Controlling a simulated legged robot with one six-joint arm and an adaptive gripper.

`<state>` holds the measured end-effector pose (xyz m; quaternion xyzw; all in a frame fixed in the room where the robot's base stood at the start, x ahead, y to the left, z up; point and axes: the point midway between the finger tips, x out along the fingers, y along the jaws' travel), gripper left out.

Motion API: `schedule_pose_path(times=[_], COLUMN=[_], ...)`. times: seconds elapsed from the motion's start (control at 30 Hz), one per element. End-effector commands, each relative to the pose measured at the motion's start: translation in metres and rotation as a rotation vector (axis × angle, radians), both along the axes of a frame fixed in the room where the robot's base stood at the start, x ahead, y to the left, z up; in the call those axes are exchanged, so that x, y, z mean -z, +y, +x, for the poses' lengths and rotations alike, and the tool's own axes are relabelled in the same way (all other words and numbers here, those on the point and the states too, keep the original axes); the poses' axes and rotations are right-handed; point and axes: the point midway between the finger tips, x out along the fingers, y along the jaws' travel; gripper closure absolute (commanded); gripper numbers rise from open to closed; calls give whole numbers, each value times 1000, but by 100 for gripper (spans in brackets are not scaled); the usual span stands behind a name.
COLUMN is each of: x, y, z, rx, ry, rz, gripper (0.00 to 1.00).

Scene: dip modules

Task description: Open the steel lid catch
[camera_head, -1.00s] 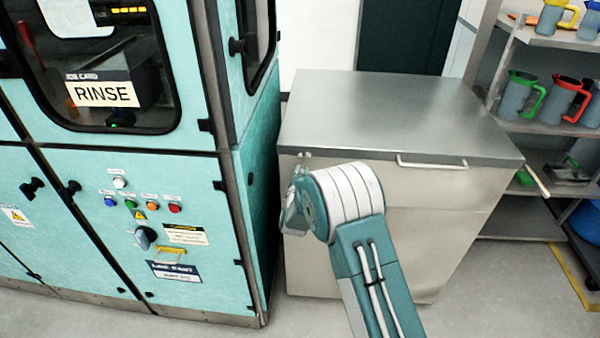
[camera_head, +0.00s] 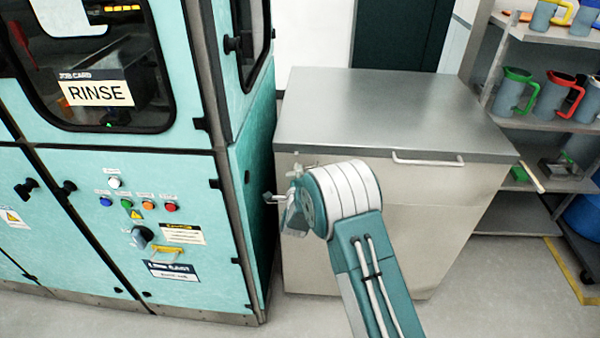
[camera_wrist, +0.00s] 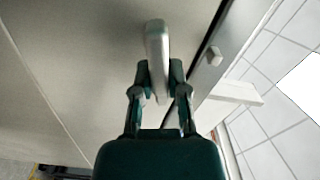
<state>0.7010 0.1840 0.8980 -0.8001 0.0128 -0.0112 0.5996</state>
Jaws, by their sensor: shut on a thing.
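The steel lid catch (camera_wrist: 157,45) shows in the wrist view as a rounded, pale grey lever in front of the chest's front panel. My gripper (camera_wrist: 160,76) is shut on it, one dark finger on each side. In the head view the steel lid (camera_head: 390,105) lies flat on the pale chest (camera_head: 430,210). My wrist and arm are in front of the chest's left front, and a small grey bar-like part sticks out to the left of my wrist. The contact between fingers and lever is mostly hidden there by my arm.
A white bar handle (camera_head: 428,161) runs along the lid's front edge. A teal machine (camera_head: 110,220) with buttons stands close on the left. Shelves (camera_head: 545,128) with several coloured-handled jugs stand on the right. Grey floor is open in front of the chest.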

Motion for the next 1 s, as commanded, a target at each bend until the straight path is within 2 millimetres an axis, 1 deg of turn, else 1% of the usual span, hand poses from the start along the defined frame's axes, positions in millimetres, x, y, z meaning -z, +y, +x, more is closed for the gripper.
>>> schedule_pose_path(times=[0.03,0.2,0.4,0.93,0.97,1.0], x=[4,6,8,10,10,10], y=[-1,-2,-2,-3,-3,-3], z=[-1,-1,-1,-1,-1,-1], rx=[0,0,1,2,2,2], ry=[7,5,5,7,7,7], rz=[29,120,182,205,205,205], gripper=[100,100,100,100,77,59])
